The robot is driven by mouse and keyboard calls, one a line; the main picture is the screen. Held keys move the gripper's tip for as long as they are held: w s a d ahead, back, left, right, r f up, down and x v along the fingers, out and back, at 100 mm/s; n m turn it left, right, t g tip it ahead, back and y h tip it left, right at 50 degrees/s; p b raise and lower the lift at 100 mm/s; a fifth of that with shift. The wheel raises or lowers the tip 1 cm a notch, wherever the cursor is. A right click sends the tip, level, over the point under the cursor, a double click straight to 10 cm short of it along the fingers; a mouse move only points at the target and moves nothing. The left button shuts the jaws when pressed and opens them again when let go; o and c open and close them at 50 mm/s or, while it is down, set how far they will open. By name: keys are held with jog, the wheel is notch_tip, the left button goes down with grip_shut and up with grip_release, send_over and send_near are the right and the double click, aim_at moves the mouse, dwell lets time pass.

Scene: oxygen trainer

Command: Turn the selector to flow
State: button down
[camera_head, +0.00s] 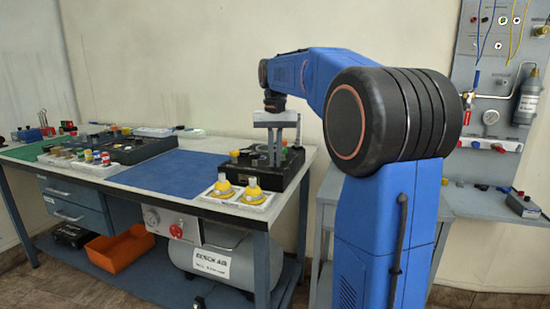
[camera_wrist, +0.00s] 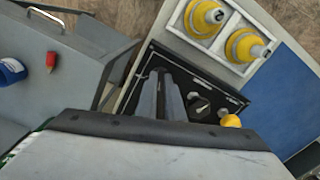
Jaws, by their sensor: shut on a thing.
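A black control panel (camera_head: 262,172) sits at the right end of the workbench. It also shows in the wrist view (camera_wrist: 232,100), with dark round knobs (camera_wrist: 199,106) and white markings. My gripper (camera_head: 275,160) points straight down over this panel with its fingers close together. In the wrist view, my gripper (camera_wrist: 164,82) reaches down to the panel beside those knobs. It is shut on what appears to be the selector, which is mostly hidden by the fingers. The selector's pointer and setting cannot be read.
Two yellow fittings on white plates (camera_head: 238,192) stand in front of the panel. A yellow knob (camera_wrist: 231,121) is near my fingers. A blue mat (camera_head: 176,172) lies clear to the left. A grey side table (camera_wrist: 55,75) stands beside the bench.

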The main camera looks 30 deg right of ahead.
aim_at(275, 162)
jog(key=shift+m, duration=2)
jog(key=c, duration=1.9)
grip_release()
jog(key=shift+r, duration=0.1)
notch_tip(275, 162, up, 17)
